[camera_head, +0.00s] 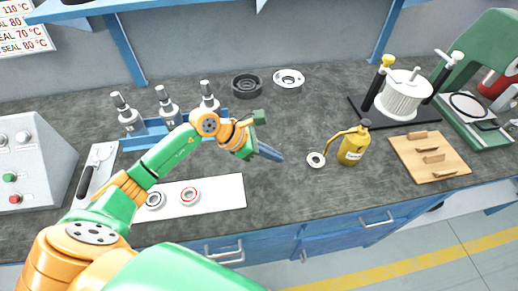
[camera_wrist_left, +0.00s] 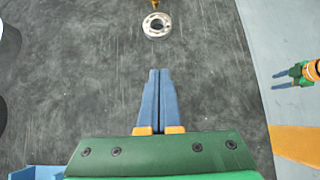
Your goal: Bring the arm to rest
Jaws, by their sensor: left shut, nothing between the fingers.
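My left arm reaches in from the lower left in the head view, over the grey bench top. My left gripper (camera_head: 268,152) is held over the middle of the bench, its blue fingers pointing right. In the left wrist view the two fingers (camera_wrist_left: 160,72) lie together, with nothing between them. A green and orange gripper (camera_wrist_left: 300,73), seemingly my right one, shows small at the right edge of the wrist view, over the floor; its jaw state is too small to tell.
A yellow bottle (camera_head: 353,147) with a metal ring (camera_head: 316,160) beside it stands right of my left gripper. Spindle-like tools stand in a blue rack (camera_head: 153,135) behind the arm. A wooden board (camera_head: 429,157) lies at the right.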

